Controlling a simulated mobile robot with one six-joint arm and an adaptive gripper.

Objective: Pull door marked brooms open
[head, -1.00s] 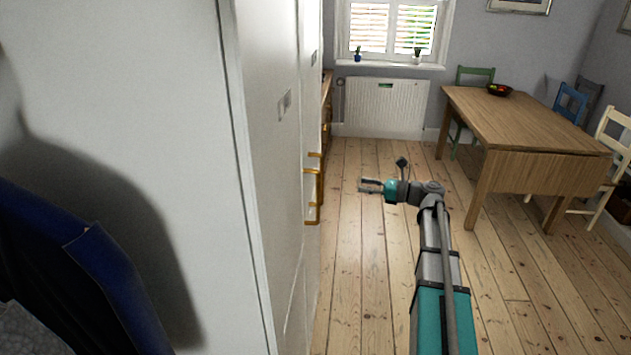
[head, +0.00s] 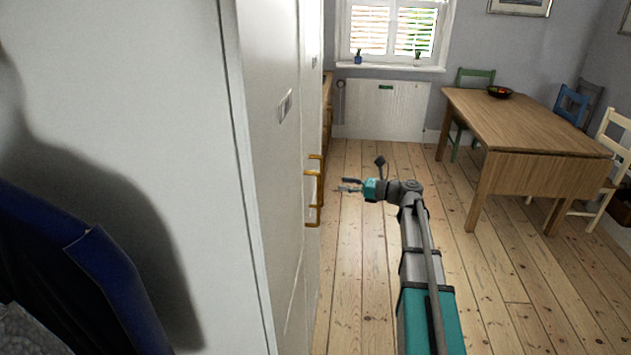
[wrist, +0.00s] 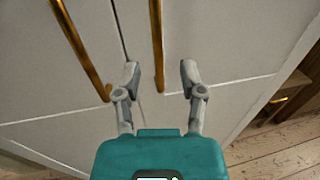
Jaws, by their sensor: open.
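A tall white cupboard (head: 275,170) with closed doors fills the left of the head view. Its small labels, one nearer (head: 285,105) and one farther (head: 314,58), are too small to read, so I cannot tell which door says brooms. Two brass bar handles (head: 314,190) stand out from adjoining doors. My gripper (head: 346,185) is open and empty, a little right of the handles. In the wrist view my gripper (wrist: 160,74) faces the doors. The right handle (wrist: 157,45) lines up between its fingers, apart from both. The left handle (wrist: 83,50) lies outside the left finger.
Floorboards (head: 345,290) are clear along the cupboard front. A wooden table (head: 520,120) with chairs stands to the right. A white radiator (head: 385,108) is under the window at the back. A dark blue object (head: 70,270) is close at the lower left.

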